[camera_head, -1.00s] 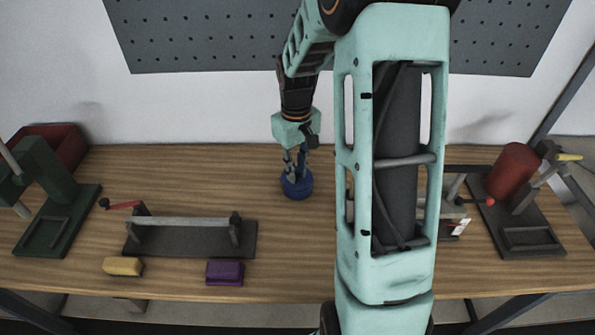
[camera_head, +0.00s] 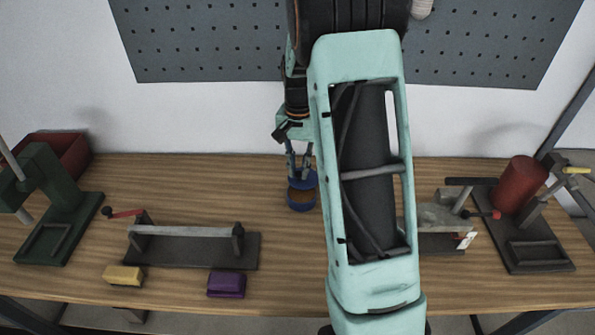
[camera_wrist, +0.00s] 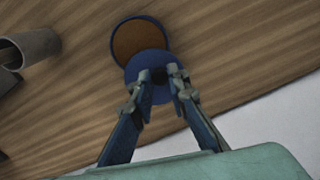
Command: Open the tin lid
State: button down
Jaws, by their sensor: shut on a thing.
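The blue tin (camera_head: 302,206) stands on the wooden table near its back middle, and its top is open, showing brown inside. In the wrist view the tin (camera_wrist: 139,40) is a round blue rim around a brown surface. My gripper (camera_head: 300,174) is shut on the blue lid (camera_wrist: 147,64), gripping it from above. The lid is off the tin and overlaps its back edge in both views. How high the lid is above the tin is hard to tell. My arm covers part of the table to the right.
A grey stand with a bar (camera_head: 185,246) lies front left, with a yellow block (camera_head: 123,275) and a purple block (camera_head: 227,284) before it. A green press (camera_head: 55,200) and red bin (camera_head: 62,152) are left. A red cylinder (camera_head: 521,184) is right. Table around the tin is clear.

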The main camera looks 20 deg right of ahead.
aim_at(311, 170)
jog(key=m, duration=0.1)
jog(key=w+d+m, duration=0.1)
jog(key=m, duration=0.1)
jog(key=d+m, duration=0.1)
jog(key=shift+w+r+m+p, duration=0.1)
jog(key=shift+w+m+p, duration=0.15)
jog(key=shift+m+p, duration=0.05)
jog(key=m, duration=0.1)
jog(key=d+m, duration=0.1)
jog(key=m, duration=0.1)
jog(key=shift+w+d+p, duration=0.2)
jog(key=shift+p, duration=0.1)
jog(key=shift+d+m, duration=0.3)
jog(key=shift+m, duration=0.4)
jog(key=shift+d+m, duration=0.3)
jog(key=shift+m, duration=0.4)
jog(key=shift+d, duration=0.1)
jog(key=c, duration=1.8)
grip_release()
jog(key=shift+c, duration=0.2)
notch_tip(311, 170, up, 12)
